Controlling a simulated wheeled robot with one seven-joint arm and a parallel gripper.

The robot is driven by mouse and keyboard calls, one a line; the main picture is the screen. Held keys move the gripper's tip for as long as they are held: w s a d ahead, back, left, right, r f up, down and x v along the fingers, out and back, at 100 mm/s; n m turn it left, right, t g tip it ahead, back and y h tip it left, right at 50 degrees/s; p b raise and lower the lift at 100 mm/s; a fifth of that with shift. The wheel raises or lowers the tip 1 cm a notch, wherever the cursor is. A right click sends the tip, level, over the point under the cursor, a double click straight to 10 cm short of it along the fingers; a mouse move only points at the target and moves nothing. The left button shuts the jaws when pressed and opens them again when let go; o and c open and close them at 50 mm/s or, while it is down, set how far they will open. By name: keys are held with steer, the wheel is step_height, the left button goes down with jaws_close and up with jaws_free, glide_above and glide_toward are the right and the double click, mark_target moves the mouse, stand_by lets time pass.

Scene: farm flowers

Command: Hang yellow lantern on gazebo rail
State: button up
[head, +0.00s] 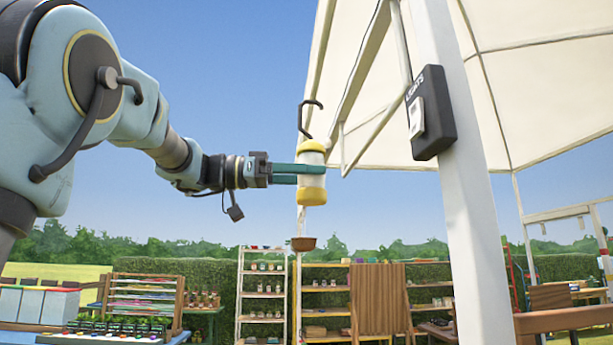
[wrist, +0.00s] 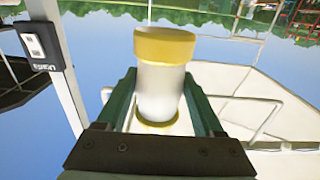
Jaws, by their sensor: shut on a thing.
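The yellow lantern (head: 312,190) has a white body with yellow ends and a dark open hook on top. My gripper (head: 300,174) is shut on its white body and holds it upright in the air. The lantern also shows between the green fingers in the wrist view (wrist: 160,90). The gazebo has a white canopy, and a slanted white rail (head: 365,70) runs under it. In the head view the hook appears just left of this rail; I cannot tell their distance in depth. No contact between hook and rail is visible.
A white gazebo post (head: 465,220) with a black switch box (head: 430,112) stands right of the lantern. Wooden shelves (head: 330,300) and a table of plants (head: 120,325) stand behind and below. Open sky lies between my arm and the canopy.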

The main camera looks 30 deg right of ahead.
mark_target(316, 203)
steer(key=f+b+x, duration=0.3)
steer(key=x, duration=1.2)
steer(key=shift+d, duration=0.25)
stand_by(0.9)
steer(key=shift+s+f, duration=0.15)
steer(key=shift+f, duration=0.3)
stand_by(0.8)
steer(key=o, duration=1.3)
steer(key=shift+f+v, duration=0.25)
steer(key=shift+v, duration=2.1)
steer(key=shift+f+v, duration=0.2)
steer(key=shift+v, duration=2.1)
steer(key=shift+f+v, duration=0.25)
steer(key=shift+v, duration=2.1)
